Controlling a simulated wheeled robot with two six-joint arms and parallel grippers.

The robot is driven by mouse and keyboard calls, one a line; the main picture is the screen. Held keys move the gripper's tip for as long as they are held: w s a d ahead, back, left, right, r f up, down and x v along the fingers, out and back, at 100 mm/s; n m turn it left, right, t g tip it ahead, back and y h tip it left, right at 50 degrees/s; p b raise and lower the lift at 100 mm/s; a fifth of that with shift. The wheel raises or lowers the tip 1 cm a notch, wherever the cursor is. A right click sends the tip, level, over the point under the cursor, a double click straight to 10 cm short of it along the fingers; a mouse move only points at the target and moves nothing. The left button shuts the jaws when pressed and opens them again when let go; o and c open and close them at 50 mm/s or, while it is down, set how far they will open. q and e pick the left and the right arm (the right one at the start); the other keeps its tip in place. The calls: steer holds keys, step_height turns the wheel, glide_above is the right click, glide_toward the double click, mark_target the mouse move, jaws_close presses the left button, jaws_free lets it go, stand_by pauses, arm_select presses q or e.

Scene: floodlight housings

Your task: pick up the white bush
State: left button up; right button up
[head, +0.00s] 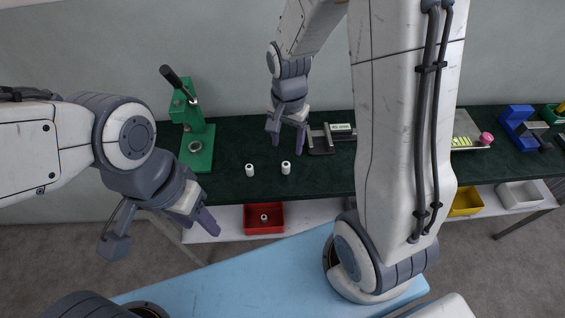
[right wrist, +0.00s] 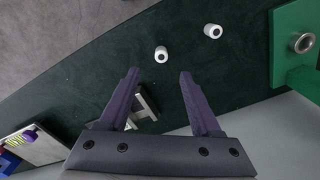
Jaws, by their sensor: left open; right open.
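Two small white bushes stand upright on the dark green bench top, the left one (head: 249,170) and the right one (head: 285,167). In the right wrist view the right bush (right wrist: 161,53) lies just beyond my fingertips, and the left bush (right wrist: 213,31) is further off, nearer the green press. My right gripper (head: 287,143) is open and empty above the bench, behind the right bush; it also shows in the right wrist view (right wrist: 160,76). My left gripper (head: 162,235) is open and empty in front of the bench, at the left.
A green press (head: 197,145) stands left of the bushes. A metal fixture (head: 320,140) is close right of my right gripper. A red bin (head: 250,227) with a small pale part sits on the lower shelf. My right arm hides part of the bench.

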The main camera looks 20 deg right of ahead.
mark_target(286, 164)
step_height(286, 164, down, 10)
steer(key=shift+w+f, duration=0.15)
stand_by(0.4)
steer(key=shift+c, duration=0.3)
jaws_close()
